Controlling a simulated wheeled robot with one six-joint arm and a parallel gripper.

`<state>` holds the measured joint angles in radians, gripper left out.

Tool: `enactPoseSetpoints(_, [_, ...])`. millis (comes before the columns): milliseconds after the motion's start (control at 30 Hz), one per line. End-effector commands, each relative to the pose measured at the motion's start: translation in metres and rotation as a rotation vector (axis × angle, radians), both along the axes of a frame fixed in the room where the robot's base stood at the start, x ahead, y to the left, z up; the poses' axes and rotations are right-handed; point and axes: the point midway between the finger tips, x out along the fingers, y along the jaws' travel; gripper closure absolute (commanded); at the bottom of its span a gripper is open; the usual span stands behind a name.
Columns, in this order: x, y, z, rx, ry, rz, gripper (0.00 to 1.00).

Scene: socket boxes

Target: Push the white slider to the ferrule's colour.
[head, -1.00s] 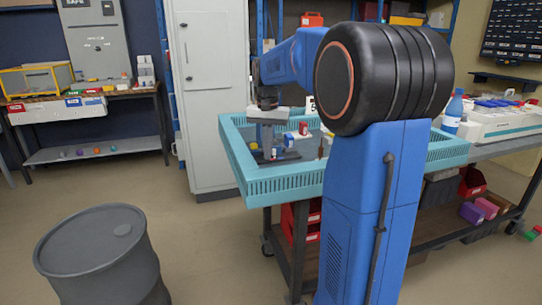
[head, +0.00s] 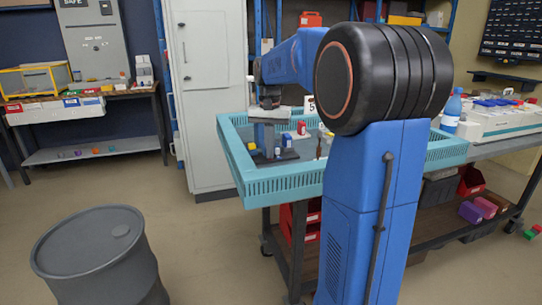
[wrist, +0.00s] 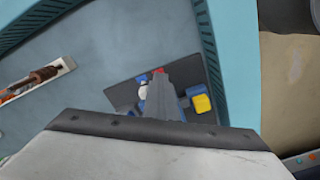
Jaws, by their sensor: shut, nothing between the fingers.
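My gripper (wrist: 161,80) is shut and empty, pointing down over a dark plate (wrist: 119,90) in the wrist view. A small white round piece (wrist: 143,92), perhaps the slider's knob, shows just left of the fingers. A blue and yellow block (wrist: 202,103) is to their right, and a bit of red shows at the tips. In the head view the fixture (head: 287,155) sits in the teal tray, beside my gripper (head: 267,153). Contact with the slider cannot be told; the fingers hide part of the plate. I cannot identify the ferrule for certain.
The teal tray's rim (head: 285,185) surrounds the work area. A narrow white holder (wrist: 40,82) with a brown, rod-like item lies left in the wrist view. A red block (head: 301,128) stands behind the fixture. A grey drum (head: 95,250) stands on the floor at front left.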

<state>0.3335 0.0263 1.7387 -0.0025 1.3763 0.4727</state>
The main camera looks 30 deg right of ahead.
Motion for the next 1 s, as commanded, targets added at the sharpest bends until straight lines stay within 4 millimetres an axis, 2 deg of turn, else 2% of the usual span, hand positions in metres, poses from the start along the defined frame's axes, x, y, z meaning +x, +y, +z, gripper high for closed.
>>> enactPoseSetpoints(67, [0.0,-0.001,0.002,0.001,0.009,-0.001,1.0])
enactPoseSetpoints(600, [0.0,0.002,0.058,0.002,0.001,0.002,1.0])
enactPoseSetpoints(1000, [0.0,0.002,0.066,0.003,0.0,0.002,1.0])
